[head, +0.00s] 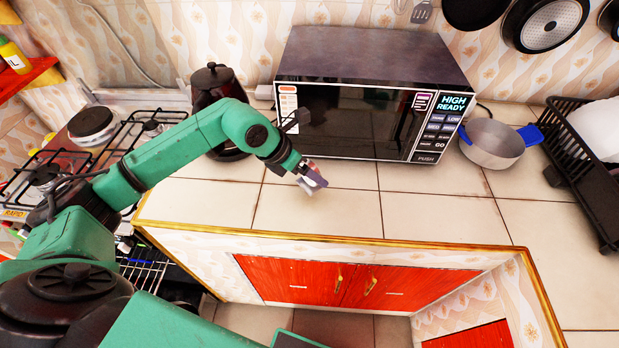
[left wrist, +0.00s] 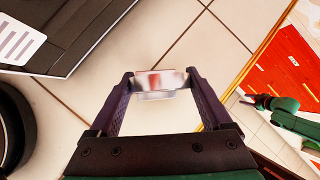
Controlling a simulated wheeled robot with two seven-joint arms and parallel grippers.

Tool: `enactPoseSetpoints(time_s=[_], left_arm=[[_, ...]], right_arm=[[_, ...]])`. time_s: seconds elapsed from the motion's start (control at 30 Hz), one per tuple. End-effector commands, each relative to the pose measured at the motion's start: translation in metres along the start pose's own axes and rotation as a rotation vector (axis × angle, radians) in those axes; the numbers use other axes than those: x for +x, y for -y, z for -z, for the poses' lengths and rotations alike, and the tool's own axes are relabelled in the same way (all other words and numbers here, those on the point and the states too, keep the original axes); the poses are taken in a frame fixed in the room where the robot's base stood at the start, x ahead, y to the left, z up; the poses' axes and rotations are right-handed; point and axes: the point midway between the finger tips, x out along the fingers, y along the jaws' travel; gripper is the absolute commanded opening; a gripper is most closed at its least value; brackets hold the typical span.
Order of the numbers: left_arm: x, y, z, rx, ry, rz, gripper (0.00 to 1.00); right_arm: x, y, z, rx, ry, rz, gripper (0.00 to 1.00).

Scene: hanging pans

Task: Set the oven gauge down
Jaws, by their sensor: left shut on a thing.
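The oven gauge (left wrist: 160,82) is a small white piece with a red mark, blurred in the left wrist view. It sits between the fingertips of my left gripper (left wrist: 160,84), which is shut on it with the fingers well apart. In the head view my left gripper (head: 308,175) points down at the tiled counter in front of the microwave. A pale bit of the gauge (head: 316,181) shows at the fingertips. I cannot tell whether the gauge touches the counter.
The microwave (head: 370,85) stands behind the gripper, with a dark kettle (head: 212,85) left of it. A pot (head: 492,143) and a black dish rack (head: 585,165) are at the right. A gas stove (head: 100,140) is at the left. The tiled counter (head: 430,205) is clear in front.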

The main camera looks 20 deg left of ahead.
Motion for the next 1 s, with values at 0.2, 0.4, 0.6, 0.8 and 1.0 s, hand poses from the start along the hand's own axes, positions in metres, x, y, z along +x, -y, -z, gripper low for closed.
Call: enactPoseSetpoints(time_s=[0.2,0.4,0.6,0.8,1.0], left_arm=[[0.030,-0.005,0.019,-0.001,-0.002,0.001,0.25],[0.032,-0.006,0.020,0.001,-0.001,0.000,0.25],[0.033,-0.006,0.021,0.001,-0.002,0.000,1.00],[0.032,-0.006,0.020,0.001,-0.002,0.000,1.00],[0.013,-0.007,0.020,0.001,-0.001,-0.003,1.00]], right_arm=[[-0.009,-0.004,0.003,-0.002,-0.003,-0.005,0.50],[-0.008,-0.005,0.002,-0.002,-0.003,-0.007,0.50],[-0.006,-0.007,0.001,-0.003,-0.002,-0.009,0.50],[-0.007,-0.007,0.001,-0.002,-0.001,-0.009,0.50],[-0.002,-0.007,0.000,-0.002,0.000,-0.009,0.50]])
